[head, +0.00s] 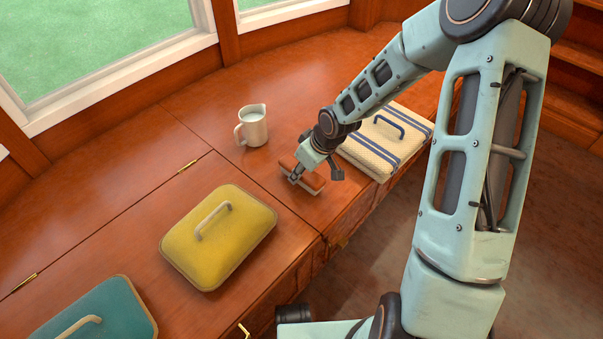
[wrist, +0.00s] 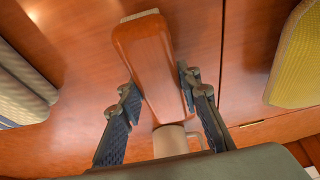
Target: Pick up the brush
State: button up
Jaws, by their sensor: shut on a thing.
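The brush (head: 303,179) has a reddish-brown wooden body and pale bristles along its edge. In the head view it is at the wooden counter (head: 175,140), between the yellow cushion and the striped cushion. My gripper (head: 295,175) is at the brush, reaching down from the upper right. In the wrist view the brush (wrist: 148,62) runs up the middle of the picture, between the two dark fingers of my gripper (wrist: 158,98). The gripper is shut on it. I cannot tell whether the brush is clear of the counter.
A white pitcher (head: 253,127) stands behind the brush. A yellow cushion with a handle (head: 220,240) lies to the left, a teal one (head: 105,312) at the lower left. A striped cushion (head: 375,150) lies close by on the right. The counter's front edge is near.

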jog(key=s+r+p, duration=0.6)
jog(key=s+r, duration=0.5)
jog(key=s, duration=0.3)
jog(key=shift+r+p, duration=0.3)
jog(key=shift+p, duration=0.05)
